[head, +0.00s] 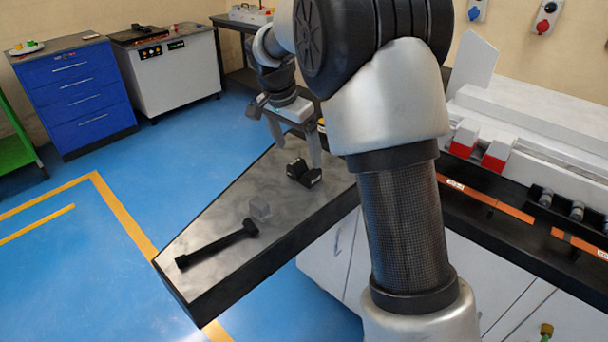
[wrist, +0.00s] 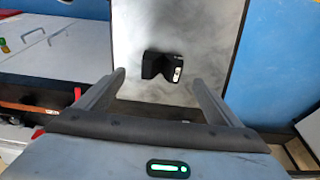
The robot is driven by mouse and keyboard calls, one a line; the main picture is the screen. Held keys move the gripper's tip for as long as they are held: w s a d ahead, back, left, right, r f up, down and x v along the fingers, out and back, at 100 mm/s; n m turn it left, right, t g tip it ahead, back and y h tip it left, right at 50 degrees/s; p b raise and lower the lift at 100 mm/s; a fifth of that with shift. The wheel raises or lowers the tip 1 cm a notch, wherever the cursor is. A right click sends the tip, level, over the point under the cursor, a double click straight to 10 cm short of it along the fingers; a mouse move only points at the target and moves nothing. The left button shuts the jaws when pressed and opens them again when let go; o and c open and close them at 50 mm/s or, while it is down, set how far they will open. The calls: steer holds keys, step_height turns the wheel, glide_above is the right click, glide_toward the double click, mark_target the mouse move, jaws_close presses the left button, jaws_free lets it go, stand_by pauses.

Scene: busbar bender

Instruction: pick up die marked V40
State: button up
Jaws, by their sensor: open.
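A black die with a V-shaped notch (head: 303,173) sits on the grey tabletop (head: 215,220). It has small pale markings that I cannot read, so I cannot confirm V40. The wrist view shows the same die (wrist: 160,66) beyond the fingertips, roughly midway between them. My gripper (head: 296,142) is open and empty, with its fingers pointing down above and slightly behind the die. The fingers (wrist: 160,82) appear apart from the die on both sides. My arm hides part of the table to the right of the die.
A white machine with red-fronted blocks (head: 496,152) stands at right. A blue drawer cabinet (head: 75,90) is across the floor.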

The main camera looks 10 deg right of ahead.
mark_target(302, 163)
steer(key=x, duration=0.7)
steer(key=shift+w+d+f, duration=0.1)
steer(key=shift+w+f, duration=0.2)
steer(key=shift+w, duration=0.05)
steer(key=c, duration=2.1)
steer(key=shift+w+r, duration=0.1)
steer(key=shift+r, duration=0.15)
